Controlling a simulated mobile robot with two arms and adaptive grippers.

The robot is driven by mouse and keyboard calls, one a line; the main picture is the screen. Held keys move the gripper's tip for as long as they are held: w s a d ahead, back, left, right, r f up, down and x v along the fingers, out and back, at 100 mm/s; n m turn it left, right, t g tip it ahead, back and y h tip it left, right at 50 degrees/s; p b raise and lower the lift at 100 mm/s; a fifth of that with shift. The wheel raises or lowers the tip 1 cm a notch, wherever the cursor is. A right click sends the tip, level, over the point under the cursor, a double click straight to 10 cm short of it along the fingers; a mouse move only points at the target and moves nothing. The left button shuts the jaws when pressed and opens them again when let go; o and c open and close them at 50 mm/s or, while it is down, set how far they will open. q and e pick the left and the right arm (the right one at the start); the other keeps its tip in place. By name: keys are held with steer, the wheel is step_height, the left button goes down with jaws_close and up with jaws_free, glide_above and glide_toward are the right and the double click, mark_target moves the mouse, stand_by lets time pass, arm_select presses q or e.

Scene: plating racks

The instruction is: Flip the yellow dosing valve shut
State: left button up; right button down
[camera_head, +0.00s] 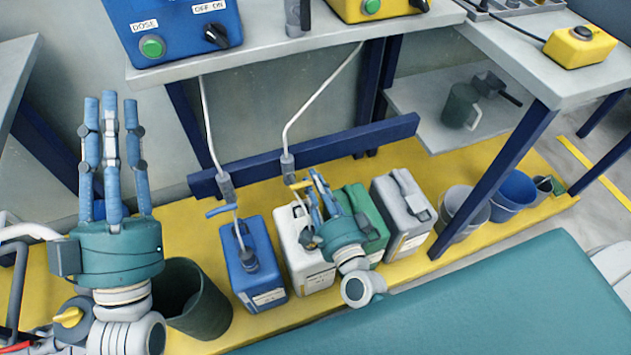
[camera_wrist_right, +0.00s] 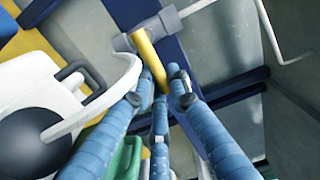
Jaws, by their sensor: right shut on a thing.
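The yellow dosing valve (camera_head: 301,185) hangs on a bent grey pipe above the white canister (camera_head: 301,232). In the right wrist view, the yellow valve lever (camera_wrist_right: 149,50) runs down from its grey valve body (camera_wrist_right: 152,29) in between my blue fingertips. My right gripper (camera_head: 315,185) is shut on this lever; the fingers hide its lower end. My left gripper (camera_head: 110,104) is open and empty at the left, its fingers pointing up, away from the valves.
A blue-handled valve (camera_head: 221,210) hangs over the blue canister (camera_head: 254,275), left of the white one. Green (camera_head: 373,219) and grey (camera_head: 403,215) canisters stand right of it. A dark bin (camera_head: 197,303) stands near my left arm. A teal surface (camera_head: 520,300) fills the lower right.

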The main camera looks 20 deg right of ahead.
steer(key=c, duration=1.6)
jaws_free()
steer(key=shift+r, duration=0.25)
steer(key=shift+c, duration=0.2)
steer(key=shift+f, duration=0.1)
steer(key=shift+s, duration=0.2)
steer(key=s, duration=1.1)
steer(key=shift+s+d, duration=0.2)
steer(key=shift+s, duration=0.1)
